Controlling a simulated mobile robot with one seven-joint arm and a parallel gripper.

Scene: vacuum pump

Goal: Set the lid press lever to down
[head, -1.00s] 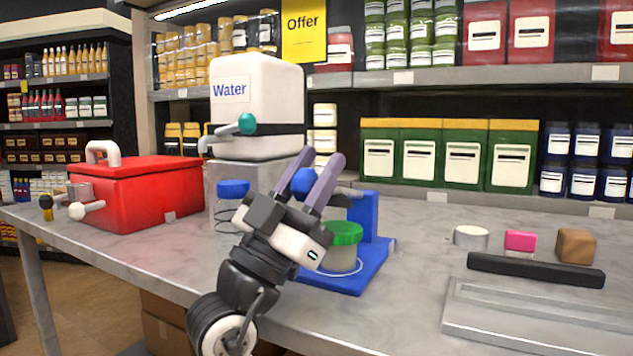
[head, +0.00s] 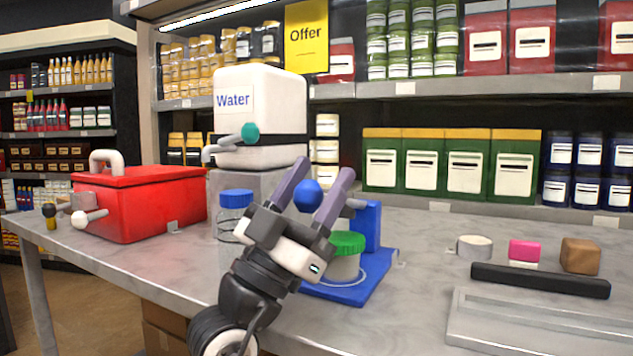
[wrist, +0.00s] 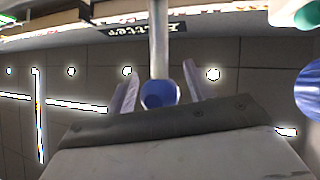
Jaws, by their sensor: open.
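The press stands on the table in the head view, with a blue base and upright (head: 366,226). A jar with a green lid (head: 347,243) sits on its base. The press lever ends in a blue ball knob (head: 307,195), raised above the jar. My gripper (head: 323,169) is open, its two purple-grey fingers pointing up on either side of the knob. In the wrist view the grey lever rod (wrist: 158,40) comes down to the blue knob (wrist: 159,95) between the open fingers. A gap shows beside the knob; contact cannot be told. My gripper partly hides the jar.
A red box (head: 150,205) stands at the left. A white water tank (head: 260,115) and a blue-capped clear container (head: 235,200) stand behind my arm. A black bar (head: 540,280) and small blocks lie at the right. The table between press and bar is clear.

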